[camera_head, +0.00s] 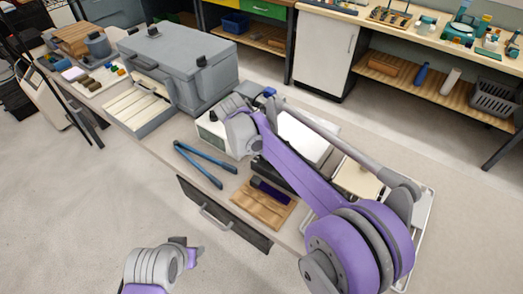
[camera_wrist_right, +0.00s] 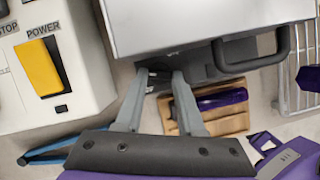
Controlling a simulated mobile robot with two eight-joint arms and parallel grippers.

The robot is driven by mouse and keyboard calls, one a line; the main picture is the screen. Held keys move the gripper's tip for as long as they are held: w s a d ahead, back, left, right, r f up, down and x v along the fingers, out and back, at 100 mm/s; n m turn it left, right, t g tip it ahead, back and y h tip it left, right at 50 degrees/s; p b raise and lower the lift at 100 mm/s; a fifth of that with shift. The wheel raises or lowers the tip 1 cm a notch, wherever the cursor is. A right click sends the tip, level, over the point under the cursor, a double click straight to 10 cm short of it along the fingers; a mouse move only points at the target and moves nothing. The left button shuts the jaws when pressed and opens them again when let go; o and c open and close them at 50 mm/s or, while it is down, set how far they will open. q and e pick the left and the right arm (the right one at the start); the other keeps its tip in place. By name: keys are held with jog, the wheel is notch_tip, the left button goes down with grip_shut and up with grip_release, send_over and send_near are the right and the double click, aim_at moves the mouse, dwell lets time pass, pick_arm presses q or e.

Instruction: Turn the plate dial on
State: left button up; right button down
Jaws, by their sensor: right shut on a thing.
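The plate has a pale flat top (camera_wrist_right: 170,22) and a dark front with a black handle in the right wrist view. Its white top (camera_head: 300,137) also shows in the head view, partly behind my right arm. My right gripper (camera_wrist_right: 163,77) has its fingertips at the plate's dark front, shut on a small dark part there that appears to be the plate dial. The fingers hide most of the dial, so its setting is unreadable. My left gripper (camera_head: 186,250) is low in the head view, away from the bench; its fingers are unclear.
A white unit (camera_wrist_right: 55,65) with a yellow POWER switch (camera_wrist_right: 43,67) stands close left of my right gripper. A wooden board (camera_head: 262,206) with a purple-and-black item and blue-handled tool (camera_head: 204,165) lie nearby. A wire rack (camera_wrist_right: 300,75) is at right.

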jog(key=shift+w+m+g+h, duration=0.15)
jog(key=shift+m+g, duration=0.2)
jog(key=shift+m, duration=0.55)
jog(key=shift+m+g+h, duration=0.15)
jog(key=shift+m+g, duration=0.2)
jog(key=shift+m, duration=0.55)
jog(key=c, duration=0.5)
grip_release()
